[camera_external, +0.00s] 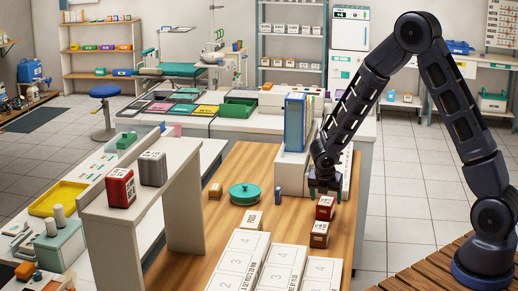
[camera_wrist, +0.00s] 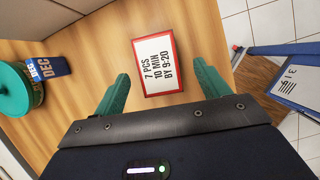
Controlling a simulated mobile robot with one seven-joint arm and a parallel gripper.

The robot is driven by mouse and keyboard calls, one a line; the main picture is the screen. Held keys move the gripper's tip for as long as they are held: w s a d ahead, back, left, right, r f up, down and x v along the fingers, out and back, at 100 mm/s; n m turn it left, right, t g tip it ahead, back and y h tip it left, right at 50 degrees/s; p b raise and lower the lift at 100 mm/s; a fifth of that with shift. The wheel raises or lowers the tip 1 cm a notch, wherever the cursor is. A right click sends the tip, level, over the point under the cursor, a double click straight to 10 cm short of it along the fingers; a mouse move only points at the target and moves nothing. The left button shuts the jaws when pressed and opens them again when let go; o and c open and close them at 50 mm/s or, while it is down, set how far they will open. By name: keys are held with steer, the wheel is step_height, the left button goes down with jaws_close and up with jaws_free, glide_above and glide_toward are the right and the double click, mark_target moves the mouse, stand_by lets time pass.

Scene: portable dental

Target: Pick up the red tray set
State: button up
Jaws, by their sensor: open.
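A small red box with a white label on top (camera_external: 325,207) stands on the wooden table, just below my gripper. In the wrist view it shows from above as a red-edged white label (camera_wrist: 160,65) reading "7 PCS 10 MIN BY 9-20". My gripper (camera_external: 325,186) points down above the box. In the wrist view my gripper (camera_wrist: 161,84) has its two teal fingers wide apart, empty, one on each side of the box's near part. The box is tilted slightly relative to the fingers.
A brown labelled box (camera_external: 320,234) stands close in front of the red box. A teal round container (camera_external: 245,194) is to the left. A tall blue-sided holder (camera_external: 294,122) stands behind. White numbered cards (camera_external: 285,265) lie in front. Another red box (camera_external: 120,187) is on the raised shelf.

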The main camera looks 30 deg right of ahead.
mark_target(326, 201)
steer(key=shift+w+x, duration=0.2)
steer(key=shift+x, duration=2.45)
steer(key=shift+r, duration=0.1)
steer(key=c, duration=1.2)
steer(key=shift+r, duration=0.1)
